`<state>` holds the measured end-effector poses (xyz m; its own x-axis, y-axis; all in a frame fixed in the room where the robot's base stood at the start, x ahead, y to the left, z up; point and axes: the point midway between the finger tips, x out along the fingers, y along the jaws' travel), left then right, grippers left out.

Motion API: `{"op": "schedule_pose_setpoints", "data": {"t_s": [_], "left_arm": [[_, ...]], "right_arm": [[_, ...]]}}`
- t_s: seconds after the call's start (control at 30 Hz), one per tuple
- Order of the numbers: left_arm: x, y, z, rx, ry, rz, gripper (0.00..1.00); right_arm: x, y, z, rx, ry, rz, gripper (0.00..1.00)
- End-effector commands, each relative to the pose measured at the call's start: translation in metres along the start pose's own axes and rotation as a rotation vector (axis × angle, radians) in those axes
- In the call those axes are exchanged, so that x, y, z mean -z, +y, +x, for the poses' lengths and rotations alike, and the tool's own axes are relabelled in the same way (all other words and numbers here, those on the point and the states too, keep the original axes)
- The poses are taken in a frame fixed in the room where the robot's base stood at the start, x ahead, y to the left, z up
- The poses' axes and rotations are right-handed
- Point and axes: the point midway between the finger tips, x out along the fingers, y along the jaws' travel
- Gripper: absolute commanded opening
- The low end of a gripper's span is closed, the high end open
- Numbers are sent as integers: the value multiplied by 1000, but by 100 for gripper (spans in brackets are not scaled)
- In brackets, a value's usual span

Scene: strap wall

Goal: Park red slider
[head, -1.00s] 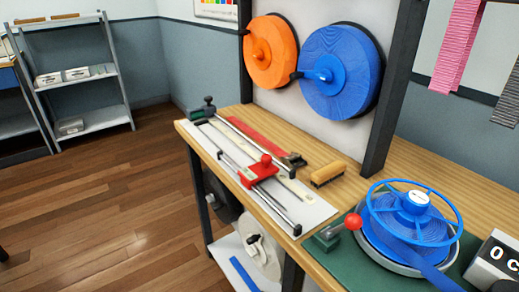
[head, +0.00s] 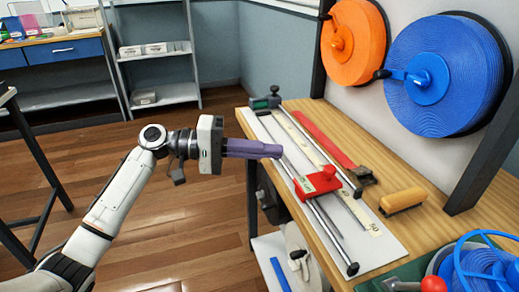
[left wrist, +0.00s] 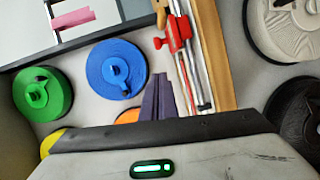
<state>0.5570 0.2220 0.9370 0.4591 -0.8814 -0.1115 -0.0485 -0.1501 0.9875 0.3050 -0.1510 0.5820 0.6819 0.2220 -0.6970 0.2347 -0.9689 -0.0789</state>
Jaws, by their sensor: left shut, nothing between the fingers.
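The red slider (head: 319,182) sits on the metal rails of a measuring board (head: 383,250) on the wooden bench, nearer the rails' front end. It also shows in the left wrist view (left wrist: 177,34). My left gripper (head: 279,151) is shut and empty, with purple fingers pointing right. In the head view its tips appear over the far half of the rails, up and left of the slider and apart from it. In the left wrist view the fingers (left wrist: 158,98) appear below the slider. My right gripper is not in view.
A red strap (head: 318,135) lies along the board's right side. A wooden-handled brush (head: 402,200) lies right of the slider. Orange (head: 354,35) and blue (head: 441,75) reels hang on the wall panel behind. A blue spool (head: 480,262) stands at the front right.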

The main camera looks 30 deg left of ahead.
Motion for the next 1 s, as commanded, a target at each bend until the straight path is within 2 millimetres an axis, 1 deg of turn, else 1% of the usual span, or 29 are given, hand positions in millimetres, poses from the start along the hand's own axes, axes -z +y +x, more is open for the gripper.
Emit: {"op": "schedule_pose_setpoints", "data": {"t_s": [0.03,0.2,0.23,0.4,0.6,1.0], "left_arm": [[0,2,13,-4,-2,0,0],[0,2,49,-2,-1,0,0],[0,2,55,-3,-1,0,0],[-19,0,72,0,-1,0,0],[-28,-1,80,1,1,0,0],[-29,0,81,1,1,0,0]], "right_arm": [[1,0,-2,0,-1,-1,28],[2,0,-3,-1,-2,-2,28],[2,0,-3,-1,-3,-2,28],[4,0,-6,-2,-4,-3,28],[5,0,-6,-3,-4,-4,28],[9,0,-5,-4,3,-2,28]]}}
